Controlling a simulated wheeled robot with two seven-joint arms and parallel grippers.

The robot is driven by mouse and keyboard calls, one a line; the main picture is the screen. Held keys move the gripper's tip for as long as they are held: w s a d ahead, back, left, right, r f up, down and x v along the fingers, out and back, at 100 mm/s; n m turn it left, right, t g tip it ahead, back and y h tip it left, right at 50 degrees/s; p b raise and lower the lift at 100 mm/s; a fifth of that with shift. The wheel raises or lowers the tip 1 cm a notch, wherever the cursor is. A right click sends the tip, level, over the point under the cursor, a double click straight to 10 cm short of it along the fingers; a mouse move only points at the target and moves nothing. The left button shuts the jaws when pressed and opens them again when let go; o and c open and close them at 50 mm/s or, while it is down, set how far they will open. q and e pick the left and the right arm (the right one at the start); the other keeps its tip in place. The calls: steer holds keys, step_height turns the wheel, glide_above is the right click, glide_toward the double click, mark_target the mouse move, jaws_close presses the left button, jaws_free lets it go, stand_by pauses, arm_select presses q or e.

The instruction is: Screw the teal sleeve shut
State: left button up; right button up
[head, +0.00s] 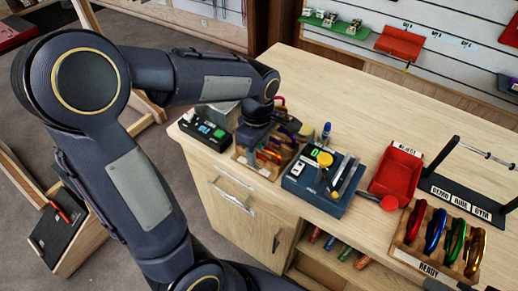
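My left arm comes in from the left, and its gripper (252,152) points down at a wooden tray (262,170) of several coloured carabiners on the bench. The gripper and wrist cover part of the tray. I cannot tell whether the fingers are open or hold anything. Purple (305,130) and orange-red (270,153) pieces show beside the gripper. I cannot pick out a teal sleeve; it is hidden or too small to tell. My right gripper is not in view.
Right of the tray stand a dark blue tool block (325,201), a red reject bin (397,171), a black stand with a bar (462,200) and a wooden READY rack (408,240) of coloured carabiners. A black box (205,131) sits left. The bench's back is clear.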

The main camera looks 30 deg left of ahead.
arm_select(q)
steer(key=shift+s, duration=0.3)
steer(key=shift+r, duration=0.1)
steer(key=shift+r+p, duration=1.2)
steer(key=shift+r, duration=0.1)
steer(key=shift+w, duration=0.75)
steer(key=shift+f, duration=0.15)
steer(key=shift+d+f+b, duration=0.1)
steer(key=shift+f+b, duration=0.95)
steer(key=shift+f, duration=0.3)
